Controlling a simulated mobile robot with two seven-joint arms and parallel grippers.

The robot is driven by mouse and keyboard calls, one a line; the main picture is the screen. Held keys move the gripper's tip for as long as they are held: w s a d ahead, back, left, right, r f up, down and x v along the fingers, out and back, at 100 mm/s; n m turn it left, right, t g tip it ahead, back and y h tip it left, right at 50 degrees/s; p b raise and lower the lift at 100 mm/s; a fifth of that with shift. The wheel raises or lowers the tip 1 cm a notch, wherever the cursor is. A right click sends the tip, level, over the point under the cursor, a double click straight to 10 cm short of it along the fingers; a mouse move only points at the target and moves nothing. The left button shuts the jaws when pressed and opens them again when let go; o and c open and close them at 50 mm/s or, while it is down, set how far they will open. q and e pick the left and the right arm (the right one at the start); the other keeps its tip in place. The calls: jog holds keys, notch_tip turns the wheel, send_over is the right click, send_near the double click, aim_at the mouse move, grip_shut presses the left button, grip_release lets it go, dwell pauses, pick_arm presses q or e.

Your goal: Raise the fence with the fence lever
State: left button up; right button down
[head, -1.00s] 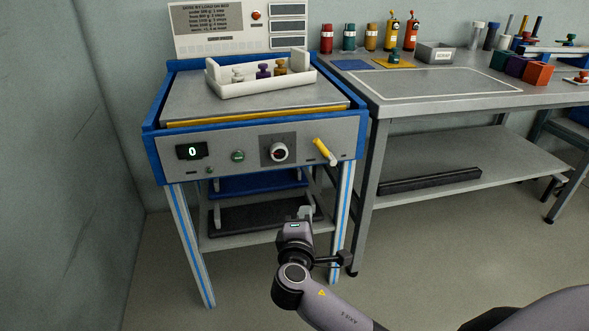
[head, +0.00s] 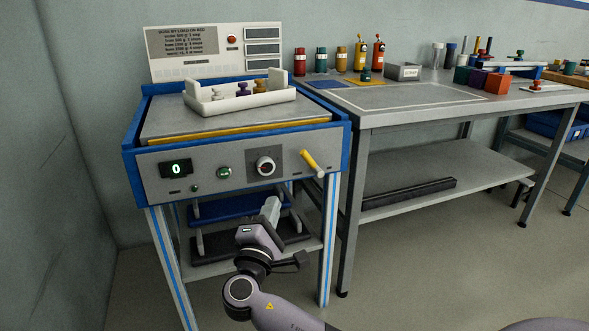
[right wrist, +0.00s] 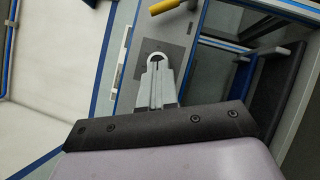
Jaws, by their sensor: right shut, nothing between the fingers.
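The fence lever (head: 312,163) is a yellow handle with a pale end, slanting down to the right on the grey front panel of the blue-framed machine. It also shows at the top of the right wrist view (right wrist: 164,6). A yellow strip (head: 240,132), which may be the fence, runs low along the bed's front edge. My right gripper (head: 270,206) is shut and empty, below the panel, lower left of the lever and apart from it. In the right wrist view its fingers (right wrist: 157,88) point toward the dark plate with the dial. My left gripper is not in view.
The panel also has a dial (head: 265,166), a green button (head: 224,173) and a display reading 0 (head: 176,169). A white tray (head: 240,103) with small weights sits on the bed. A grey workbench (head: 470,101) stands close on the right.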

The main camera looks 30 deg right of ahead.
aim_at(310, 162)
pick_arm(q)
jog(key=b, duration=0.2)
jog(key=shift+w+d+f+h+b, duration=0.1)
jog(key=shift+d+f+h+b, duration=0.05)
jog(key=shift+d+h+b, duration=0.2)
pick_arm(e)
jog(key=x, duration=0.4)
jog(key=s+d+x, duration=0.1)
jog(key=x, duration=0.3)
jog(key=s+r+x, duration=0.1)
jog(key=x, duration=0.3)
jog(key=shift+w+d, duration=0.2)
jog(key=shift+d, duration=0.45)
pick_arm(q)
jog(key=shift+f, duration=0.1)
jog(key=shift+p, duration=0.4)
pick_arm(e)
jog(key=shift+r+m, duration=0.3)
